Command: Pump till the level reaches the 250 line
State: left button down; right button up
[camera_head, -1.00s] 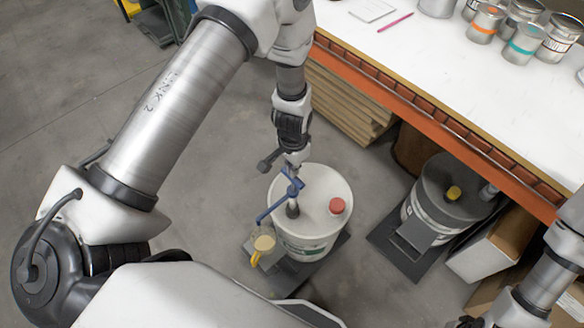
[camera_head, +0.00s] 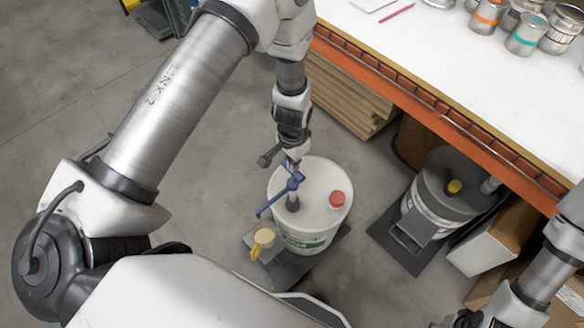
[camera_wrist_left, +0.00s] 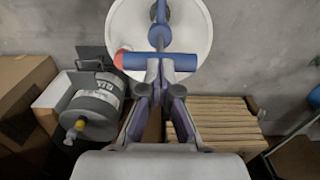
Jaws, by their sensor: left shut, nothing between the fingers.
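A white bucket (camera_head: 330,222) with a red cap (camera_head: 337,198) stands on the floor, with a blue pump (camera_head: 293,184) upright in its lid. The pump's blue spout points down-left toward a small yellow-handled cup (camera_head: 264,238) beside the bucket; its level and any 250 line are too small to read. My left gripper (camera_head: 291,162) is shut and empty at the top of the pump. In the left wrist view its fingertips (camera_wrist_left: 163,72) are at the blue crossbar (camera_wrist_left: 160,62); contact is hard to judge. My right gripper is mostly cut off at the bottom edge (camera_head: 468,320).
A grey pail (camera_head: 442,195) with a yellow cap stands on a dark mat at right. An orange-edged white workbench (camera_head: 450,60) with paint cans is above it. Stacked boards (camera_head: 345,95) lie under the bench, and cardboard boxes (camera_head: 495,240) stand beside the pail.

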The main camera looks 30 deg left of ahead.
pick_arm(q)
jog(key=shift+f+b, duration=1.65)
jog(key=shift+f, duration=0.95)
notch_tip(320, 180, up, 8)
jog(key=p, duration=0.6)
jog(key=shift+f, duration=0.25)
jog(key=shift+f+b, duration=2.6)
jog(key=shift+f, duration=1.15)
notch_tip(320, 180, up, 8)
jog(key=p, duration=0.6)
jog(key=shift+f, duration=0.2)
jog(key=shift+f, duration=0.15)
